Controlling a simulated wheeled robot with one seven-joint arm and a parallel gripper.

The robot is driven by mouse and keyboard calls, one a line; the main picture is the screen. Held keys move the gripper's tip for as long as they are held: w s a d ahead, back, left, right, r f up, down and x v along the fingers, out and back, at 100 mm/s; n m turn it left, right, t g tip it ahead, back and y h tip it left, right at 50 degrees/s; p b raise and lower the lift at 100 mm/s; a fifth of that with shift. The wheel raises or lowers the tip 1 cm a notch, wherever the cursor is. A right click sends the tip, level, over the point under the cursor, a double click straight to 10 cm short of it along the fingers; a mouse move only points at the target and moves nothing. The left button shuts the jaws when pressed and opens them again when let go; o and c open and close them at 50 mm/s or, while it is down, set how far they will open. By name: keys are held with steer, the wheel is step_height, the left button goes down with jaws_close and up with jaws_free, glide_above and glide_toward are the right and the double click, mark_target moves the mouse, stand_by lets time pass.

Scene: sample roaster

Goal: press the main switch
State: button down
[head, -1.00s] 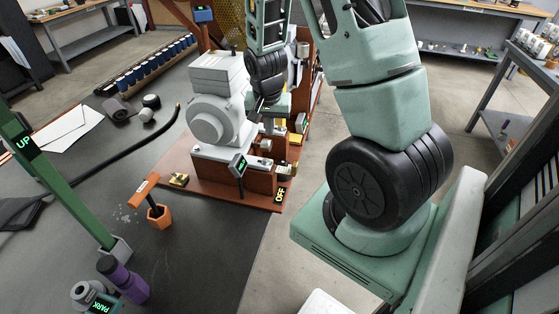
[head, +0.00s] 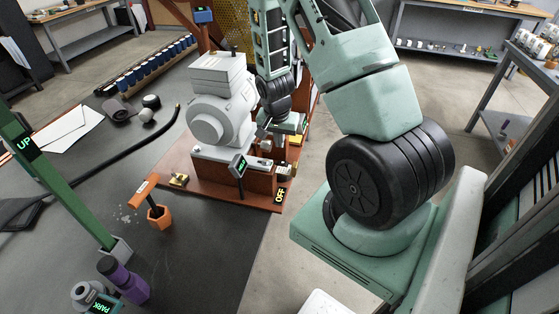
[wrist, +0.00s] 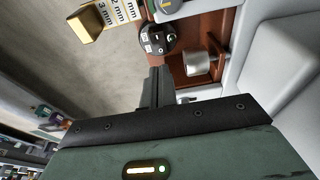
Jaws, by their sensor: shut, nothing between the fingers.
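The roaster (head: 217,95) is a pale grey machine on a reddish-brown base on the dark table. In the wrist view, a round black part with white marks (wrist: 157,40), which looks like the main switch, sits on the brown panel just beyond my fingertips. My gripper (wrist: 160,72) is shut and empty, its fingers pointing at that black part; I cannot tell whether they touch it. In the head view, my gripper (head: 264,128) is at the roaster's right side, and my wrist hides the switch.
A silvery knob (wrist: 198,63) stands right of the fingers in the wrist view, and a brass block (wrist: 85,25) is at upper left. A small green display (head: 238,165) and an orange-handled tool in a holder (head: 158,214) are in front of the roaster.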

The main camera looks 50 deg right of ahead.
step_height(320, 180, down, 9)
steer(key=shift+d+r+p, duration=0.1)
steer(key=shift+p, duration=0.3)
